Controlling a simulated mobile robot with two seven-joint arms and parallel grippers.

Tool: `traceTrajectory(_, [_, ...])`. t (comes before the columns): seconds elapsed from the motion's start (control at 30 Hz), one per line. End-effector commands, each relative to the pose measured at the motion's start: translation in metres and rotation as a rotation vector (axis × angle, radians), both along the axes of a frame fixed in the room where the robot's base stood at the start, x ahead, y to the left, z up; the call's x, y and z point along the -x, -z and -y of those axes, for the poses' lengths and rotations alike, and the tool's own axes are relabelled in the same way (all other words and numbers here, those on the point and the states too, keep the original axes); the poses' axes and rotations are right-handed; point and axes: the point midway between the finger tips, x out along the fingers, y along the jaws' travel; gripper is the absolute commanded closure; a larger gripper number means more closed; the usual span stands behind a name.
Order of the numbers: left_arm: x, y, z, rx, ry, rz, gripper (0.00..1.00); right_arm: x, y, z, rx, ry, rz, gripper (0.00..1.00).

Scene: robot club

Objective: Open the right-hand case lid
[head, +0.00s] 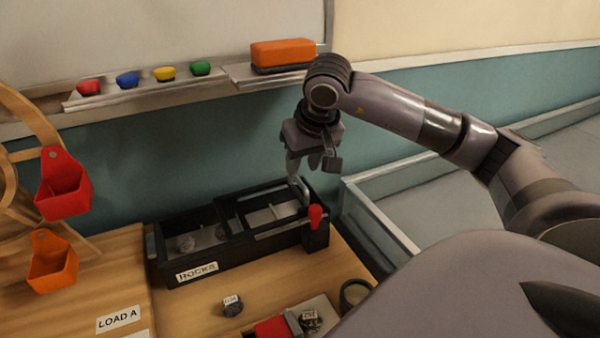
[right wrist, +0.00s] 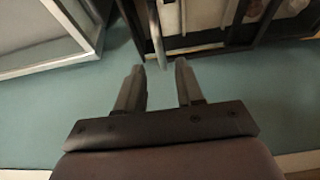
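A black case (head: 185,276) labelled ROCKS stands on the wooden table against the teal wall. Its left part shows a grey rock inside; its right part has a black-framed, pale see-through lid (head: 268,215), which looks down. A grey curved handle (head: 301,192) rises at the lid's right end, beside a red knob (head: 315,215) on a black post. My right gripper (head: 308,170) is just above the handle, pointing down. In the right wrist view, its fingers (right wrist: 160,72) are open, with the grey bar (right wrist: 156,35) reaching between their tips; contact is unclear. My left gripper is out of view.
A grey-framed low panel (head: 375,215) stands close right of the case. An orange eraser (head: 283,54) and coloured magnets (head: 165,72) lie on the ledge above. Red and orange buckets (head: 62,190) hang at left. A labelled rock (head: 232,305) lies in front of the case.

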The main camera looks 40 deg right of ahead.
Motion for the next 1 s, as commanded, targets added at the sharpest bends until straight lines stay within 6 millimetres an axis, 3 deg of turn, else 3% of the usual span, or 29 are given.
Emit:
traceTrajectory(0.2, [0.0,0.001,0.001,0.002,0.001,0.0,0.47,-0.01,0.028,0.003,-0.001,0.0,-0.002,0.63])
traceTrajectory(0.57, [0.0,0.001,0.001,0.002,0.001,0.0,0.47,-0.014,0.035,0.004,-0.002,0.0,0.001,0.63])
traceTrajectory(0.7, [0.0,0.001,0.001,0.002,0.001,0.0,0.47,-0.014,0.035,0.004,-0.002,0.0,0.001,1.0])
traceTrajectory(1.0, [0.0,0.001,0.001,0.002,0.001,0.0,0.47,-0.013,0.034,0.004,-0.003,0.0,0.001,1.0])
